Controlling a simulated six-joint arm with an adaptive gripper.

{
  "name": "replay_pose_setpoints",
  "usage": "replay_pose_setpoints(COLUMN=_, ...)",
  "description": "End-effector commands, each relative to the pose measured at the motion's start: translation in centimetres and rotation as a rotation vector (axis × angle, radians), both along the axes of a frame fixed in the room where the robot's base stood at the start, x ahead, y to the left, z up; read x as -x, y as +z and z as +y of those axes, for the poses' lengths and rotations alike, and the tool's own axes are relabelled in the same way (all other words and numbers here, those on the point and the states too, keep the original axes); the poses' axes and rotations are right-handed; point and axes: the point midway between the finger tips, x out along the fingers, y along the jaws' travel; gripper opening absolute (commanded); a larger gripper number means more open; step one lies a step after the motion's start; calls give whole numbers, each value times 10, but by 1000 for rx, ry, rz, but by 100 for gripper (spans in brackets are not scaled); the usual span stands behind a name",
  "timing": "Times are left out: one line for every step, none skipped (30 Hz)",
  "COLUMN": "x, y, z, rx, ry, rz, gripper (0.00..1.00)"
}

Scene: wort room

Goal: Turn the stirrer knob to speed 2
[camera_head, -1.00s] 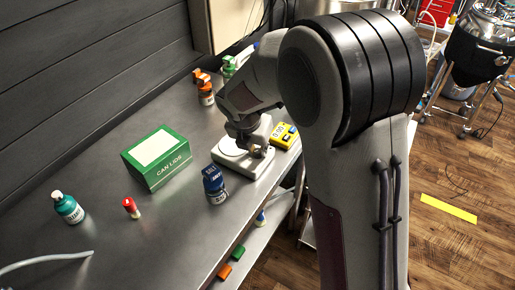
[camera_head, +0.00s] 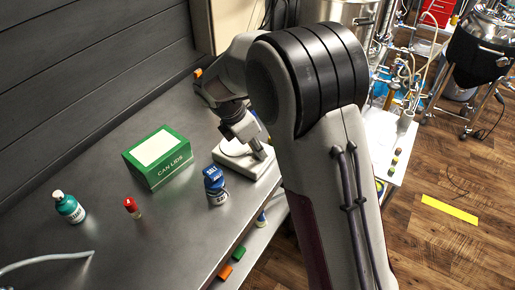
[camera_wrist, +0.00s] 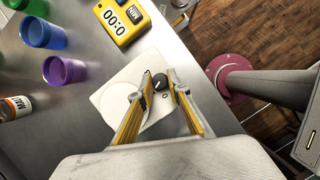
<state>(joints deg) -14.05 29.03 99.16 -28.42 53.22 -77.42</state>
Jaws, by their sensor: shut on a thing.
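The stirrer is a low white unit with a flat plate (camera_head: 232,148) on the steel bench in the head view. It also shows in the wrist view (camera_wrist: 112,100). Its small black knob (camera_wrist: 160,80) sits at the end of the unit, between my fingertips. My gripper (camera_wrist: 159,77) has yellow-sided fingers and is shut on the knob. In the head view my gripper (camera_head: 260,151) is over the near right end of the stirrer, and the knob is hidden there. A small dark mark shows by the knob, but the speed setting is too small to read.
A yellow timer (camera_wrist: 122,18) stands beside the stirrer. Blue (camera_wrist: 42,32) and purple (camera_wrist: 63,70) cups stand to its left in the wrist view. A blue-capped bottle (camera_head: 215,184), green can-lids box (camera_head: 158,157), red-capped vial (camera_head: 132,208) and teal bottle (camera_head: 68,207) are on the bench.

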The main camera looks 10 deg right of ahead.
Motion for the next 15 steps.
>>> replay_pose_setpoints(x=-1, y=0, z=0, rx=0, ry=-19, rz=-1, gripper=0)
replay_pose_setpoints(x=-1, y=0, z=0, rx=-1, ry=-28, rz=-2, gripper=0)
replay_pose_setpoints(x=0, y=0, z=0, rx=-2, ry=-40, rz=-1, gripper=0)
replay_pose_setpoints(x=0, y=-1, z=0, rx=-2, ry=-48, rz=-2, gripper=0)
replay_pose_setpoints(x=0, y=-1, z=0, rx=-2, ry=-54, rz=-2, gripper=0)
replay_pose_setpoints(x=0, y=-1, z=0, rx=-2, ry=-60, rz=-2, gripper=0)
replay_pose_setpoints(x=0, y=-1, z=0, rx=-2, ry=-64, rz=-2, gripper=0)
replay_pose_setpoints(x=0, y=-1, z=0, rx=-2, ry=-66, rz=-2, gripper=0)
replay_pose_setpoints(x=0, y=-1, z=0, rx=-2, ry=-68, rz=-2, gripper=0)
replay_pose_setpoints(x=0, y=-1, z=0, rx=-2, ry=-69, rz=-2, gripper=0)
replay_pose_setpoints(x=0, y=-1, z=0, rx=-2, ry=-70, rz=-3, gripper=0)
replay_pose_setpoints(x=0, y=-1, z=0, rx=-2, ry=-71, rz=-2, gripper=0)
replay_pose_setpoints(x=0, y=-1, z=0, rx=-2, ry=-71, rz=-2, gripper=0)
replay_pose_setpoints(x=0, y=-1, z=0, rx=-2, ry=-71, rz=-2, gripper=0)
replay_pose_setpoints(x=0, y=-1, z=0, rx=-2, ry=-70, rz=-1, gripper=0)
